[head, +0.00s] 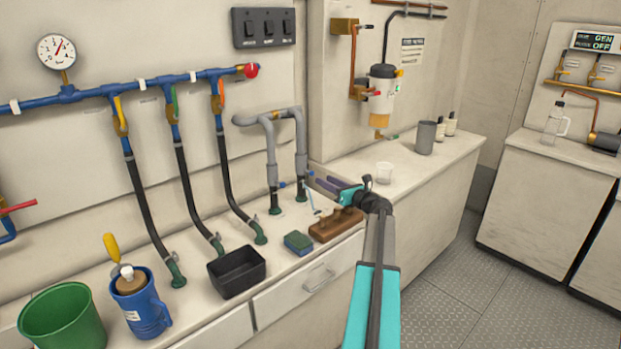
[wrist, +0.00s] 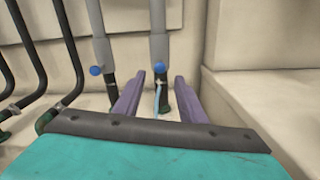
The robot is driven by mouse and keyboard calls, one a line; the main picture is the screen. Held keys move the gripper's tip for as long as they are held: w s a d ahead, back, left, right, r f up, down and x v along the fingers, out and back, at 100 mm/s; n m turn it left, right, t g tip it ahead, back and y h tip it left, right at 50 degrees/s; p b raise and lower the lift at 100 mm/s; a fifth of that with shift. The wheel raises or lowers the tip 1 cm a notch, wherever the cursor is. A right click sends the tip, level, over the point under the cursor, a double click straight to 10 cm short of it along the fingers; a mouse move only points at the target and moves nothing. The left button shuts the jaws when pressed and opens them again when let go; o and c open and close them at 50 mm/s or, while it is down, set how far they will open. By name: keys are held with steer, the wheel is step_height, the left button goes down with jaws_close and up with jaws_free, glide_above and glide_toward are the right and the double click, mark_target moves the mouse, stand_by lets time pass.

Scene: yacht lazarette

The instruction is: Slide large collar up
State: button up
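Two grey vertical pipes stand by the back wall, each with a wider grey sleeve and a blue knob at its lower end. A dark hose stub (head: 302,193) continues below the right sleeve. My gripper (head: 318,184) is open, its purple fingers pointing toward the right pipe. In the wrist view the fingers flank the pipe's lower end; contact cannot be told.
A thin pale-blue strip (head: 313,202) hangs by the right pipe. A brown wooden block (head: 336,227), a green-blue sponge (head: 298,243) and a black tray (head: 237,272) lie on the counter below. Black hoses (head: 191,190) stand left. A wall corner (wrist: 208,65) rises at right.

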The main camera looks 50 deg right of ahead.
mark_target(313, 174)
steer(key=shift+w+d+p, duration=0.2)
steer(key=shift+w+p, duration=0.2)
steer(key=shift+w, duration=3.15)
steer(key=shift+c, duration=0.2)
jaws_close()
